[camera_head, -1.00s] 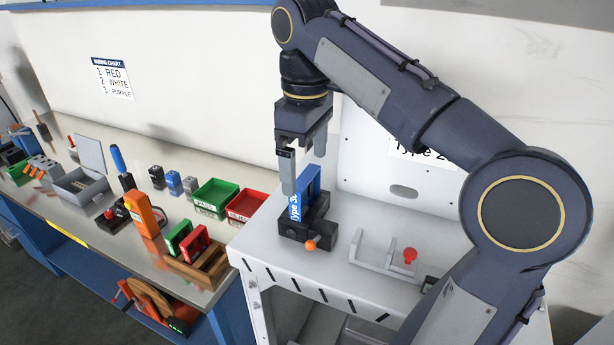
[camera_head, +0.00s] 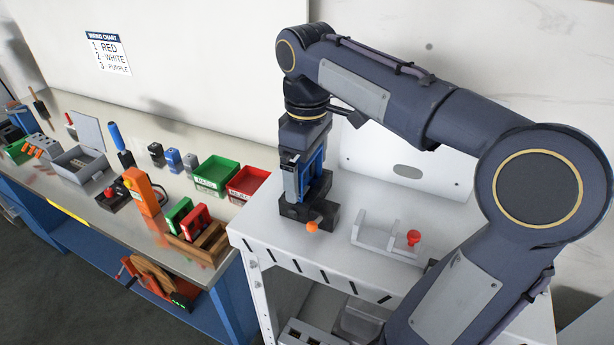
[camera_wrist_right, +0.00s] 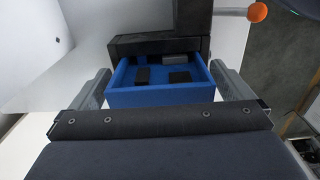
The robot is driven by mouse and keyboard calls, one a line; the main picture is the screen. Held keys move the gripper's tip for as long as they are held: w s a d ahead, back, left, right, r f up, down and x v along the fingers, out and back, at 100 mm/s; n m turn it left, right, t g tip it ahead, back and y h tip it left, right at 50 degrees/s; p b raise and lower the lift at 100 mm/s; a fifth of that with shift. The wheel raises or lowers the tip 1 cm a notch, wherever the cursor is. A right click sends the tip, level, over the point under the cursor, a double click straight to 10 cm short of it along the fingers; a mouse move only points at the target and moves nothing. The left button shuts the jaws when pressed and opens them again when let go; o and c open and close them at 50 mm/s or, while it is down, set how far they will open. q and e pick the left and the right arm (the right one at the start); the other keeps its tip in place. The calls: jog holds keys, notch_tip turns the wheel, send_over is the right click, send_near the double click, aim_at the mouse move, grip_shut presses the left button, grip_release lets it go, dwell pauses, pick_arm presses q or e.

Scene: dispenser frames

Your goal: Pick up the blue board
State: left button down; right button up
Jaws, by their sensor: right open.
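The blue board (camera_head: 314,172) stands upright in a black holder with an orange knob (camera_head: 312,226) on the white cart. My right gripper (camera_head: 302,182) points down over the board and is open, hiding much of it. In the right wrist view the blue board (camera_wrist_right: 160,98) lies between the two grey fingers of my right gripper (camera_wrist_right: 160,82), one on each side. A small gap seems to show beside the fingers; contact cannot be told. The black holder (camera_wrist_right: 160,43) is just beyond the board. My left gripper is not in view.
A grey fixture with a red knob (camera_head: 413,237) sits right of the holder on the white cart top (camera_head: 268,222). On the left bench are green (camera_head: 215,172) and red (camera_head: 247,181) bins and a wooden rack (camera_head: 200,242) with green and red boards.

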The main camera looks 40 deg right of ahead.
jog(key=c, duration=0.9)
jog(key=shift+r, duration=0.1)
jog(key=shift+c, duration=0.2)
